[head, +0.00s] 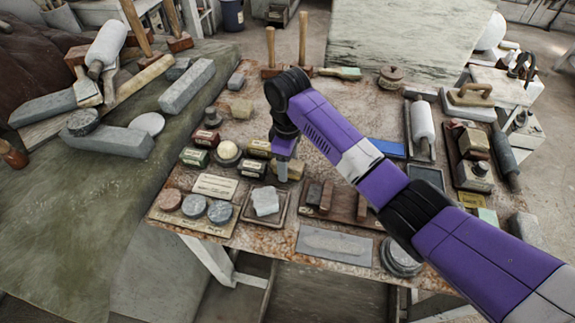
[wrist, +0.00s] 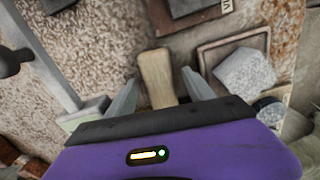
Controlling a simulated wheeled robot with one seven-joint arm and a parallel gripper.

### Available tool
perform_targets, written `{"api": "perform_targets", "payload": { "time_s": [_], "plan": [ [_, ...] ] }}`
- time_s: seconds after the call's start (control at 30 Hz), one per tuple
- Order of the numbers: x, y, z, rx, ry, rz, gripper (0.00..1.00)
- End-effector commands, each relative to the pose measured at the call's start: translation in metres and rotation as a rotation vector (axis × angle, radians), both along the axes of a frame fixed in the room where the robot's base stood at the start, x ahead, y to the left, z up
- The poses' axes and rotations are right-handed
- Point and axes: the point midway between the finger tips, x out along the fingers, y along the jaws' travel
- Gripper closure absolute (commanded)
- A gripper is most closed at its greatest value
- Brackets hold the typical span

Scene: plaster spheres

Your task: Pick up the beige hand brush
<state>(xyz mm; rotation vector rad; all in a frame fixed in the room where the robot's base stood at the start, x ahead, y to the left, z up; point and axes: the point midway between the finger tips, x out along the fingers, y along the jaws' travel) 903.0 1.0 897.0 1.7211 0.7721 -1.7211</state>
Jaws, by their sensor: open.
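A beige wooden piece, which looks like the handle of the hand brush (wrist: 155,70), shows in the wrist view between my two fingers. Its lower end is hidden behind my gripper's body, so I cannot see any bristles. My gripper (wrist: 160,78) is open, with one grey finger on each side of the handle and a visible gap at each side. In the head view my gripper (head: 283,176) points down over the middle of the table, just above the tray with the white block. I cannot make out the brush there.
A tray (head: 273,220) holding a pale block (wrist: 245,70) lies close by. Labelled dark boxes (head: 252,168) stand to the left. Dark wooden blocks (head: 318,195) lie to the right.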

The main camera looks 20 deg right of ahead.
Motion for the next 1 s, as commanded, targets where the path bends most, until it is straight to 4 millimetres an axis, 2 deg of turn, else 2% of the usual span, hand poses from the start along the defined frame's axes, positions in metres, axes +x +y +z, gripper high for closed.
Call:
{"api": "perform_targets", "payload": {
  "time_s": [0.2,0.5,0.83,1.0],
  "plan": [
    [0.0,0.0,-0.001,0.0,0.0,0.0,0.4],
    [0.0,0.0,-0.001,0.0,0.0,0.001,0.99],
    [0.0,0.0,0.002,0.0,-0.001,0.001,1.0],
    [0.001,0.0,0.012,0.0,-0.001,0.001,1.0]
  ]
}}
